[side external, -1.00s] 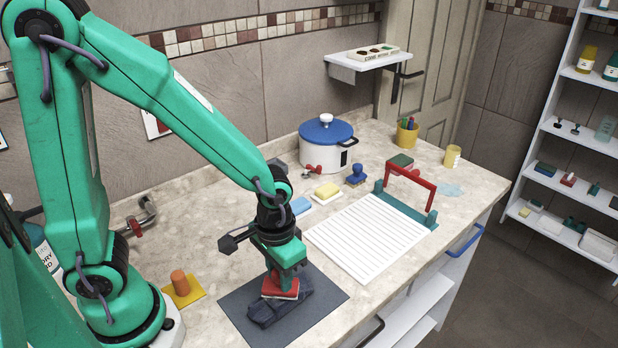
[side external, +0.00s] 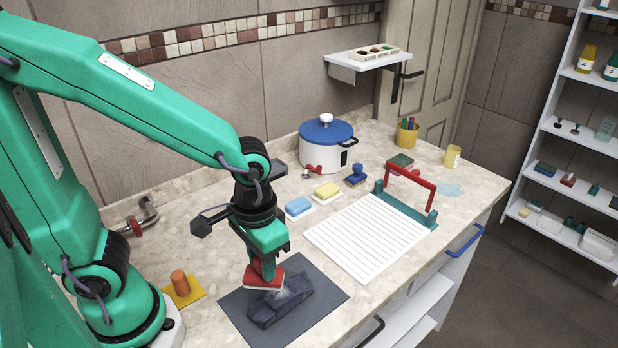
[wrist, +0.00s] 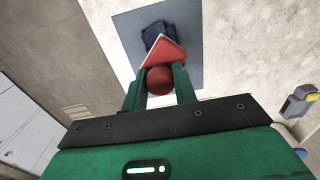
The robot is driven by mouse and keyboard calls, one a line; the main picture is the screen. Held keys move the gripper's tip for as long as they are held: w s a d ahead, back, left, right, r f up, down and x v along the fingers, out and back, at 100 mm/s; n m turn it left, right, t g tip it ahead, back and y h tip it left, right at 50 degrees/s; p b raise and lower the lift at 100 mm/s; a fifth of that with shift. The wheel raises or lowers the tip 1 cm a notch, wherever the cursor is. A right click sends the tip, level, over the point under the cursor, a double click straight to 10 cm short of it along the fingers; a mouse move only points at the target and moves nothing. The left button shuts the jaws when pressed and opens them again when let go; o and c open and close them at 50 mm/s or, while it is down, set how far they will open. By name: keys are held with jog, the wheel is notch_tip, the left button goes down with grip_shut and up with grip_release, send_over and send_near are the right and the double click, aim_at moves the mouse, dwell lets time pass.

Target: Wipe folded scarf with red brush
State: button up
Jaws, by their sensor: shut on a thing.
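My gripper (side external: 267,265) is shut on the red brush (side external: 262,280), a red block with a pale underside. In the wrist view the brush (wrist: 165,53) sits between the two green fingers (wrist: 159,90), held by its round red knob. The folded scarf (side external: 280,302) is a dark blue bundle lying on the grey mat (side external: 325,294). The brush is at the scarf's far left edge, tilted; whether it touches the scarf is unclear. A pale dusty patch shows on the scarf beside the brush. In the wrist view the scarf (wrist: 155,33) is partly hidden behind the brush.
An orange peg on a yellow base (side external: 181,286) stands left of the mat. Blue (side external: 298,207) and yellow (side external: 327,192) sponges, a lined white sheet (side external: 365,236) and a red-handled teal frame (side external: 409,190) lie to the right. A white pot with blue lid (side external: 326,145) stands behind.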

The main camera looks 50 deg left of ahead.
aim_at(264, 283)
jog(key=shift+r, duration=1)
jog(key=shift+f, duration=0.15)
jog(key=shift+f, duration=3.35)
jog(key=shift+w+f, duration=0.4)
jog(key=shift+f, duration=0.25)
grip_shut()
jog(key=shift+w+a, duration=0.2)
jog(key=shift+w, duration=1.3)
jog(key=shift+s+d, duration=0.2)
jog(key=shift+s, duration=1.75)
jog(key=shift+r, duration=4.05)
jog(key=shift+w, duration=0.1)
